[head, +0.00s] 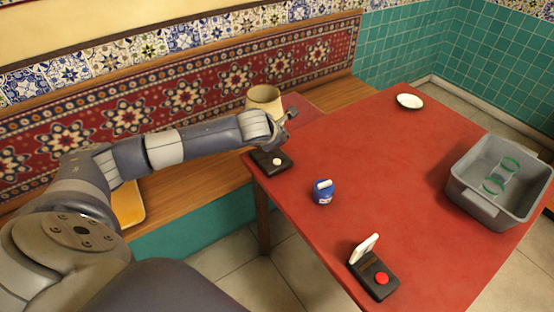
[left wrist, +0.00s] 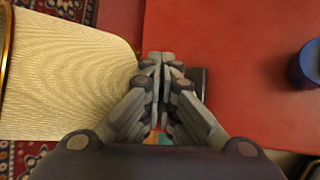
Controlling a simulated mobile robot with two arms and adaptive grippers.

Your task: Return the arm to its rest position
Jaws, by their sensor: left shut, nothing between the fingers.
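My left arm reaches in from the left in the head view, and its gripper (head: 288,119) hangs over the far left corner of the red table (head: 400,150). In the left wrist view the gripper (left wrist: 163,62) has its fingers together with nothing between them. Below it in the head view is a black box with a pale round knob (head: 277,162); in the left wrist view a dark edge of it (left wrist: 198,82) shows partly behind the fingers. My right gripper is in neither view.
A cream cylinder (head: 264,98) stands close behind the gripper. On the table are a blue pot (head: 323,196), a black box with a red button (head: 381,280), a white plate (head: 410,101) and a grey bin holding glasses (head: 480,198). A patterned bench backrest (head: 180,98) runs behind my arm.

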